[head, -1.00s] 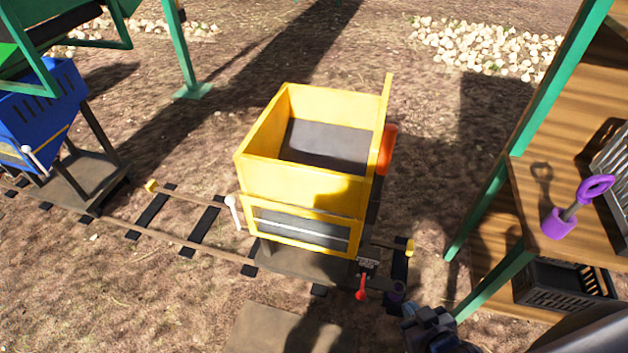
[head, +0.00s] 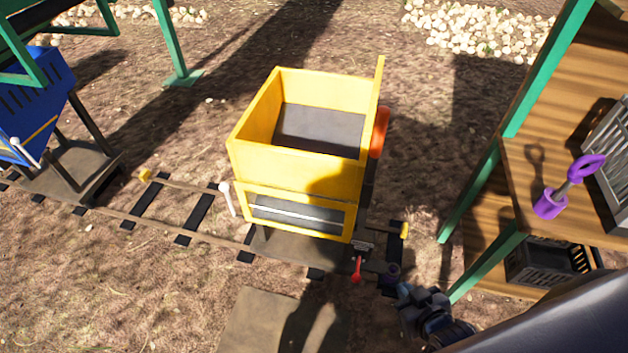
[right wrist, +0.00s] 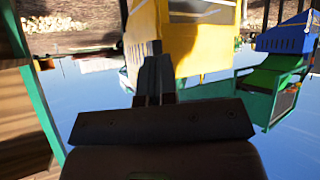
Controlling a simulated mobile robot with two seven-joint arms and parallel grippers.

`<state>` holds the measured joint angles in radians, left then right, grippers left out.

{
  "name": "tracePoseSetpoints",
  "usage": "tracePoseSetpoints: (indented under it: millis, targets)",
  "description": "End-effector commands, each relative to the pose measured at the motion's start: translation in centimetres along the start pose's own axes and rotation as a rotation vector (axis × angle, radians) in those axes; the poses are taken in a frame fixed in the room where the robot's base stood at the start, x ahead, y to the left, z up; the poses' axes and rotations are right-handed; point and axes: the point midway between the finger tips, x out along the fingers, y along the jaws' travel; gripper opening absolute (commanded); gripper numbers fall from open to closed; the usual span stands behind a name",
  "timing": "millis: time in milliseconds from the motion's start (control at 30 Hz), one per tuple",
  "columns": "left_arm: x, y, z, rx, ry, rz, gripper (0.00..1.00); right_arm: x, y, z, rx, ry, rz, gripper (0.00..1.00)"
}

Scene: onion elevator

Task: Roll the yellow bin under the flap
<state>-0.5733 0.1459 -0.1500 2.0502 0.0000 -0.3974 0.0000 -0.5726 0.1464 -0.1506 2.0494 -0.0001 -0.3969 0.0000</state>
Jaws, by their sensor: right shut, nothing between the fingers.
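The yellow bin (head: 297,162) stands upright on a low cart on the rails, in the middle of the head view. Its open top shows a dark inside. A red lever (head: 357,268) and a white-ended handle (head: 227,198) are at its near side. My right gripper (head: 410,296) is shut and empty, low and to the right of the cart, apart from the bin. In the right wrist view the shut fingers (right wrist: 154,58) point toward the yellow bin (right wrist: 180,40). I cannot make out the flap for certain. My left gripper is not in view.
The track (head: 150,222) runs left to a blue bin (head: 35,95) on a stand beneath a green frame (head: 172,45). At right are a green-posted wooden shelf (head: 530,160), a purple-handled tool (head: 569,186) and a black crate (head: 545,262). Rails between the bins look clear.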

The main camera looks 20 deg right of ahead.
Motion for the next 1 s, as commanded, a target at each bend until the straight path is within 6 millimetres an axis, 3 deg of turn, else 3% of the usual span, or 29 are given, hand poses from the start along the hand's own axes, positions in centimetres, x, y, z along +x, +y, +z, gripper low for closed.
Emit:
tracePoseSetpoints:
  millis: [133,267,367,500,567,700,1000]
  targets:
    - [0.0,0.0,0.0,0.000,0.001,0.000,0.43,0.0,0.0,0.0,0.000,0.000,0.000,0.00]
    - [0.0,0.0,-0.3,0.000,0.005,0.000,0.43,0.2,0.1,-0.9,-0.002,0.016,0.000,0.18]
    - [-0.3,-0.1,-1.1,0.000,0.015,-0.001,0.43,0.8,-0.1,-3.4,-0.006,0.059,-0.005,0.34]
    - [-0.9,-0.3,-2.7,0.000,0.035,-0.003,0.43,2.1,-0.6,-8.8,-0.029,0.152,-0.014,0.55]
    - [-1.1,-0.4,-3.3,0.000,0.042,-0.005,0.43,2.7,-0.7,-11.4,-0.073,0.193,-0.002,0.55]
    - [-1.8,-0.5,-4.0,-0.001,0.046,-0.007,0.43,3.6,-0.7,-16.4,-0.315,0.260,0.071,0.55]
    - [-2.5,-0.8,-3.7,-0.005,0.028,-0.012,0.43,4.3,0.0,-24.1,-1.085,0.270,0.352,0.55]
